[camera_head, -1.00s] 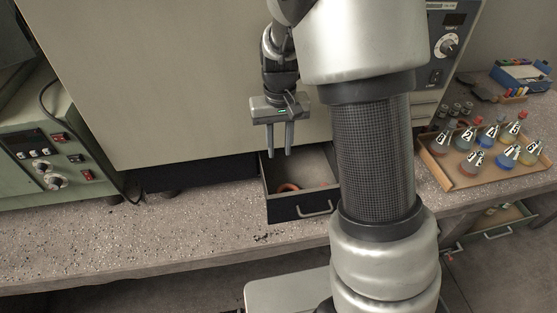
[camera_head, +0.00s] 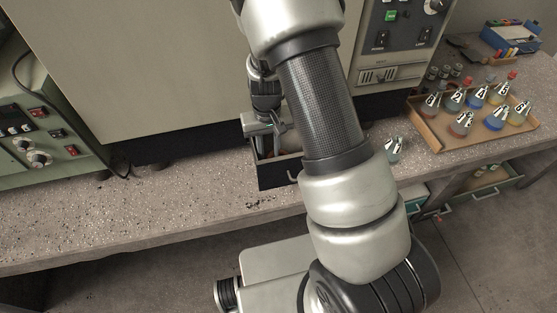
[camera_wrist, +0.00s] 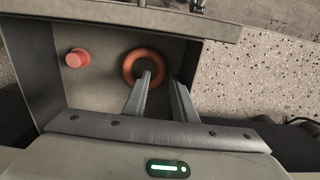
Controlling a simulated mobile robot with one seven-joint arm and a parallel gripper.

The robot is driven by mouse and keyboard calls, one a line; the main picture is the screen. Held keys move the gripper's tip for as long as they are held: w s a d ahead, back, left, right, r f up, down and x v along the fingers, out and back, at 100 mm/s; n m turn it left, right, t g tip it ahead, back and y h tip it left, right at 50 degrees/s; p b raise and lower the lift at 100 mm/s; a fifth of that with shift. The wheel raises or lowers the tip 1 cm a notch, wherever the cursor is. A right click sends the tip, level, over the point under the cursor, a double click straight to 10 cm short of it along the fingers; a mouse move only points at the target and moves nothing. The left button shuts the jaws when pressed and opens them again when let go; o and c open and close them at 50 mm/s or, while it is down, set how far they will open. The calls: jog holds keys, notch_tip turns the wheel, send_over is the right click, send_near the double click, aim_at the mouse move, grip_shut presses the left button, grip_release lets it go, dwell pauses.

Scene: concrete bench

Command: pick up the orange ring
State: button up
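The orange ring (camera_wrist: 131,66) lies flat on the floor of an open drawer, seen in the wrist view. My gripper (camera_wrist: 162,80) is open above the drawer. One finger tip overlaps the ring's lower right part in the picture, and the other finger is to the right of the ring, so nothing is held. I cannot tell how deep the fingertips reach or whether they touch the ring. In the head view my gripper (camera_head: 268,150) is down at the drawer (camera_head: 277,178), and the ring is not clearly visible there.
A red cylindrical piece (camera_wrist: 76,58) stands in the drawer left of the ring. The drawer's walls (camera_wrist: 45,75) close in around the gripper. A flask (camera_head: 393,149) stands on the bench, right of my arm. A tray (camera_head: 428,137) of several flasks is further right.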

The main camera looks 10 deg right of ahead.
jog(key=shift+s+f, duration=0.1)
jog(key=shift+f, duration=1.35)
grip_shut()
jog(key=shift+r, duration=0.15)
